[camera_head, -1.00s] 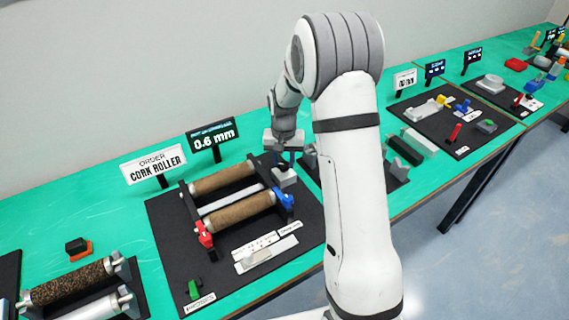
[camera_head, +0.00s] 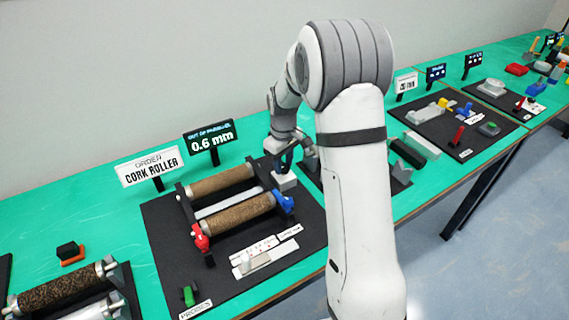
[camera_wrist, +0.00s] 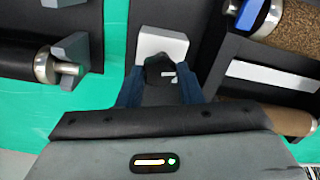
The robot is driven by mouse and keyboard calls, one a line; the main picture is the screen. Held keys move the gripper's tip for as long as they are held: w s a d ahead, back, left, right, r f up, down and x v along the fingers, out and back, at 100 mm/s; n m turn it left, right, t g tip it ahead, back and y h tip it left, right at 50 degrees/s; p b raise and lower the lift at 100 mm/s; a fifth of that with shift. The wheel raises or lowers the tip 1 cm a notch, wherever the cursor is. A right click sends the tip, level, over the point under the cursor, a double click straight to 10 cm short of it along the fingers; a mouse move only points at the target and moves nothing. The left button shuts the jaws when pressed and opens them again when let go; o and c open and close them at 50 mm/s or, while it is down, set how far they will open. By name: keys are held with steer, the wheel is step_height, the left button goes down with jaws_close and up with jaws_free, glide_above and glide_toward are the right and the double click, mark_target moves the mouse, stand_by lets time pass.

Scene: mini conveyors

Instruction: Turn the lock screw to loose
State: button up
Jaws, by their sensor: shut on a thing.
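In the wrist view a dark knob (camera_wrist: 158,63), which looks like the lock screw, sits against a pale grey block (camera_wrist: 162,42). The two blue fingers of my gripper (camera_wrist: 160,84) are on either side of it, shut on it. A small white mark shows beside the knob. In the head view my gripper (camera_head: 284,164) points down at the grey block (camera_head: 285,182), at the right end of the roller stand. The knob is hidden there, and its loose or tight setting cannot be read.
A display (camera_head: 210,137) reads 0.6 mm. A sign (camera_head: 150,167) says cork roller. Other mats with parts flank this one.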

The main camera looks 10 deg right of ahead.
mark_target(284, 166)
steer(key=shift+w+r+n, duration=0.15)
steer(key=shift+n, duration=0.45)
steer(key=o, duration=0.7)
steer(key=shift+c, duration=0.2)
steer(key=o, duration=0.3)
step_height(284, 166, up, 7)
steer(key=shift+f+b, duration=0.15)
steer(key=shift+b, duration=0.2)
steer(key=shift+r, duration=0.45)
